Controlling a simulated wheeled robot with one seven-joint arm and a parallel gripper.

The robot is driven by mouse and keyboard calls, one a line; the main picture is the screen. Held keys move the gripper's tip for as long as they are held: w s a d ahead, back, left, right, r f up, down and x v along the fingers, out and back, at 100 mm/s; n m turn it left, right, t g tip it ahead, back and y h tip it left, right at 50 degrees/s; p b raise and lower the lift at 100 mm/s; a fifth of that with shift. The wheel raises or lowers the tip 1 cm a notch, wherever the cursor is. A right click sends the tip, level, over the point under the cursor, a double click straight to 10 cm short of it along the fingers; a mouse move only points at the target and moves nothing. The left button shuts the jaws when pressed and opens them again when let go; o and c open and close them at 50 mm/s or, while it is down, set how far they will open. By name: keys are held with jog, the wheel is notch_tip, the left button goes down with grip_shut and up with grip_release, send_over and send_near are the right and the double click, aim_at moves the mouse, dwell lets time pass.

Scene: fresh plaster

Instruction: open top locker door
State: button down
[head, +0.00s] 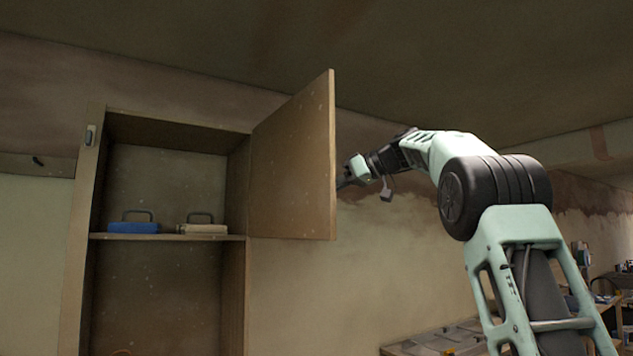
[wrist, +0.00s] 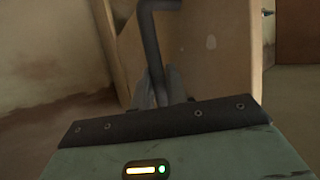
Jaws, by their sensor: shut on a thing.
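The top locker door (head: 293,160) stands swung wide open to the right, hinged on the right side of the locker (head: 84,240). Its inner face shows in the head view. In the wrist view the door (wrist: 205,60) fills the middle and right, with a dark bent handle (wrist: 152,45) on it. My gripper (wrist: 160,92) is shut on the handle. In the head view my gripper (head: 345,183) is at the door's outer side, its tips partly hidden behind the door edge.
A shelf (head: 170,237) in the locker bears a blue item (head: 133,228) and a beige item (head: 203,229), each with a handle. The space below is open. A cluttered workbench (head: 440,338) stands at the lower right, behind my arm.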

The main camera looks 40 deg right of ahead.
jog(key=shift+w+d, duration=0.1)
jog(key=shift+d, duration=0.6)
jog(key=c, duration=1.4)
grip_release()
jog(key=shift+w+a, duration=0.1)
jog(key=v, duration=1.7)
